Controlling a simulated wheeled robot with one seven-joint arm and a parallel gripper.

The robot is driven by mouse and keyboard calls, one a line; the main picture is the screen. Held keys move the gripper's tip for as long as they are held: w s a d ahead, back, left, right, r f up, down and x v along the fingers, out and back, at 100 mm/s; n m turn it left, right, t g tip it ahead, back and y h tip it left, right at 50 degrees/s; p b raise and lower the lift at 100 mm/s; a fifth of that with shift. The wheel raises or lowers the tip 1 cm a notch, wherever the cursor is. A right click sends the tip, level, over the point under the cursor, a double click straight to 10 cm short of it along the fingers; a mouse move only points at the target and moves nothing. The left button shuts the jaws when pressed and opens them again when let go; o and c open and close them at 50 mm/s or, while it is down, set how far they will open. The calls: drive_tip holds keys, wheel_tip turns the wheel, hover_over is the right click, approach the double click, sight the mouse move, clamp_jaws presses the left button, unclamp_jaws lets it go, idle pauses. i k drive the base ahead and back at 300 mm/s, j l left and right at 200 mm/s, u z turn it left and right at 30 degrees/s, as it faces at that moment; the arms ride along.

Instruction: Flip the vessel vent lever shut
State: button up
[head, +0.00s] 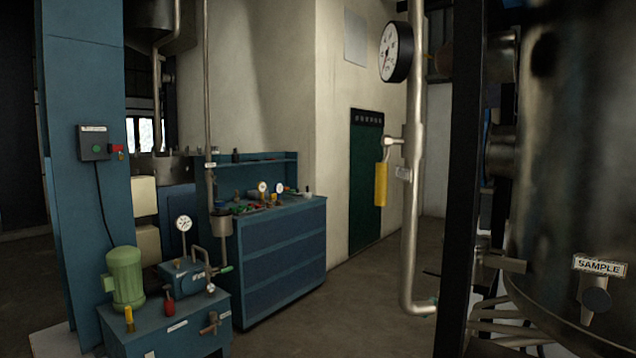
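A yellow lever (380,184) hangs straight down from a small valve stub (393,141) on the left side of a vertical metal pipe (413,230). It lies parallel to the pipe and a little apart from it. The large metal vessel (575,150) stands at the right, cut off by the picture edge. My gripper is not in view.
A round gauge (396,52) sits high on the pipe. A black upright post (475,150) stands between pipe and vessel. At left are a blue pump stand (170,330) with a green motor (125,277) and a blue tool cabinet (280,250). The floor (340,315) between is clear.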

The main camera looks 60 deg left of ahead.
sight(382, 168)
drive_tip(key=u, duration=1.7)
